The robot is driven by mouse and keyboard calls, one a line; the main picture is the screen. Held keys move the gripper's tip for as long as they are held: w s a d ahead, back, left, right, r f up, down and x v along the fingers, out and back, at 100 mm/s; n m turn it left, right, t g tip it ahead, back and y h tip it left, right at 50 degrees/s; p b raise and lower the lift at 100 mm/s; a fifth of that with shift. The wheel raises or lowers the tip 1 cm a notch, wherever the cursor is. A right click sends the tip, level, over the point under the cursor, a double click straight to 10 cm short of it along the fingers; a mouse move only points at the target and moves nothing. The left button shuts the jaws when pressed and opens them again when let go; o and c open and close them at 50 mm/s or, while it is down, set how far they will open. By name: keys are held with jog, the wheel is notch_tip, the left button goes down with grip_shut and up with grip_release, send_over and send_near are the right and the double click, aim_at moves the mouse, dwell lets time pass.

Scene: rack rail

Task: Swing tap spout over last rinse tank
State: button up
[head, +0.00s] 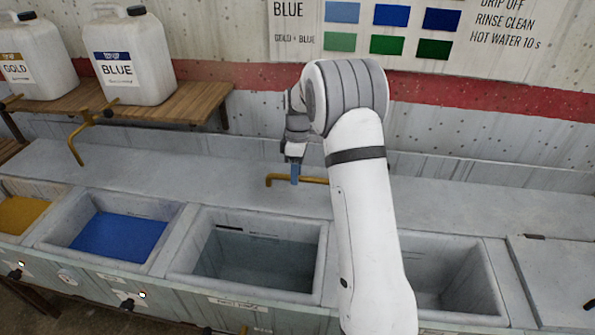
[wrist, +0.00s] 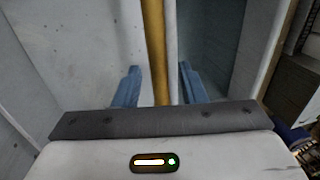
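The brass tap spout (head: 312,180) lies level above the back ledge, behind the tank of grey water (head: 255,262). Its bent tip is at the left, and its right end is hidden behind my arm. My gripper (head: 295,176) points down at the spout near its tip. In the wrist view the spout (wrist: 155,45) runs between the two blue fingers of my gripper (wrist: 158,85), with a gap on each side, so the gripper is open. The rightmost open tank (head: 455,280) is partly hidden by my arm; I cannot see its contents well.
A blue dye tank (head: 120,236) and a yellow one (head: 20,213) stand at the left. Two white jugs, GOLD (head: 35,60) and BLUE (head: 130,62), sit on a wooden shelf (head: 190,104), with brass taps below. A flat cover (head: 555,265) is at far right.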

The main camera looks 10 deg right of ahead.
grip_shut()
